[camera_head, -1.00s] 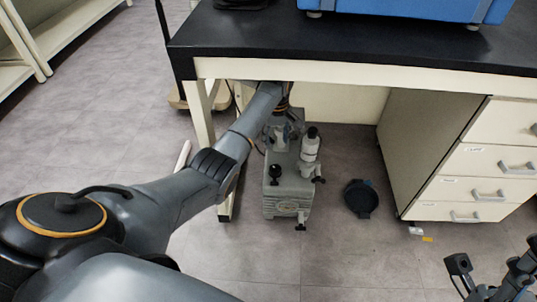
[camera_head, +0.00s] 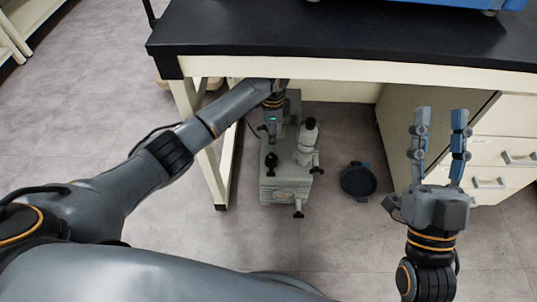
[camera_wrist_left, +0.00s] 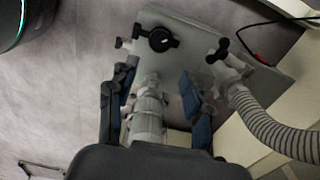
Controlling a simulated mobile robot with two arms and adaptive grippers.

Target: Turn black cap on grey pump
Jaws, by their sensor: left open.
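The grey pump (camera_head: 286,187) stands on the floor under the bench. A black round cap (camera_head: 271,160) sits on it; it also shows in the left wrist view (camera_wrist_left: 160,39), beyond the fingertips. A white cylinder with a black top (camera_head: 310,123) stands on the pump. My left gripper (camera_wrist_left: 158,78) is open; a ribbed grey cylinder of the pump (camera_wrist_left: 148,112) shows between its fingers, and I cannot tell whether they touch it. In the head view the left fingers are partly hidden by the wrist. My right gripper (camera_head: 441,112) is open, empty and upright, in front of the drawers.
The black bench top (camera_head: 330,45) overhangs the pump and my left wrist. A dark round object (camera_head: 358,180) lies on the floor right of the pump. Drawers (camera_head: 490,150) stand at right. A ribbed hose (camera_wrist_left: 275,130) runs from the pump. Floor before the pump is clear.

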